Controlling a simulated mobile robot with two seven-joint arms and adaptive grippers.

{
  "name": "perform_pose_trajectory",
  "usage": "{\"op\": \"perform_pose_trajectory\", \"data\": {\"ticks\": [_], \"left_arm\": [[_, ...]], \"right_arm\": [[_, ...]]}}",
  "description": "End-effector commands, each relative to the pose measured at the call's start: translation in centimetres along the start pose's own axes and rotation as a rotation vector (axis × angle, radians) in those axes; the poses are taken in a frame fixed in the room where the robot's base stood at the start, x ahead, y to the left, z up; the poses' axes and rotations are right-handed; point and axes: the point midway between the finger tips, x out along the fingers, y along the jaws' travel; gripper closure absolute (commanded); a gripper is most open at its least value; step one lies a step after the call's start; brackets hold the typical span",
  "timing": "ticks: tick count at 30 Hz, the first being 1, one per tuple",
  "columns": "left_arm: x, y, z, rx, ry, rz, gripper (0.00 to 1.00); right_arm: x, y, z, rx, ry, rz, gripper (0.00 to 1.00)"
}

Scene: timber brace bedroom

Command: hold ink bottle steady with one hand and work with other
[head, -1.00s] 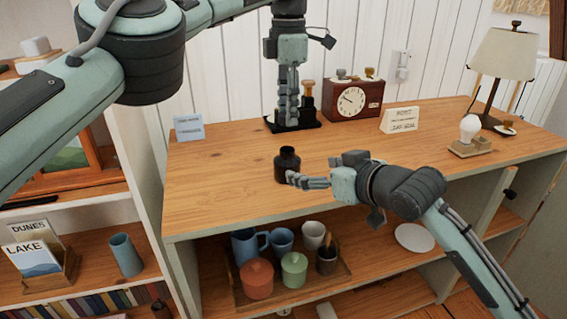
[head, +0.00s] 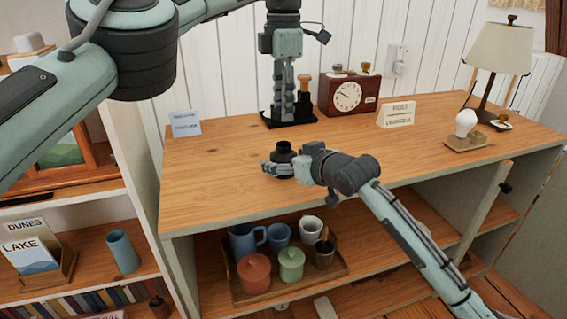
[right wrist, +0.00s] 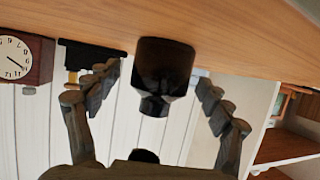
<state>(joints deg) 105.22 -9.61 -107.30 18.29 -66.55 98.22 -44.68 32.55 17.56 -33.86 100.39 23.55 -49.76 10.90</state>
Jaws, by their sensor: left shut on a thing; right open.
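The dark ink bottle (head: 284,149) stands upright on the wooden desk top. My right gripper (head: 279,169) is open around it, its fingers low beside the bottle. In the right wrist view the bottle (right wrist: 163,72) appears upside down between the two spread fingers, with a gap on each side. My left gripper (head: 284,112) points down at the black stand (head: 301,122) at the back of the desk. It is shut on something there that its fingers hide. A wooden-handled tool (head: 304,82) stands upright beside these fingers.
A clock (head: 348,96), a small sign (head: 397,114), a bulb on a block (head: 466,125) and a lamp (head: 497,50) stand to the right. A blue card (head: 186,123) stands at the back left. The desk's left part is clear.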

Motion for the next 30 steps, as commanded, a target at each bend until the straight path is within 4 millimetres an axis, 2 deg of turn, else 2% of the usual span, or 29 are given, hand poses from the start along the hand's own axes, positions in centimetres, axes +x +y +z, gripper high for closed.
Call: {"op": "perform_pose_trajectory", "data": {"ticks": [5,14,30], "left_arm": [[-0.01,0.00,0.00,0.000,0.000,0.000,0.73],[-0.01,0.00,0.00,0.000,0.000,0.000,0.73],[-0.01,0.00,0.00,0.000,0.000,0.000,0.73]], "right_arm": [[1.15,-0.03,-0.03,-0.001,0.000,0.000,0.20],[1.29,-0.02,-0.02,-0.001,0.000,0.000,0.20],[1.26,-0.02,-0.01,0.000,0.000,0.000,0.86]]}}
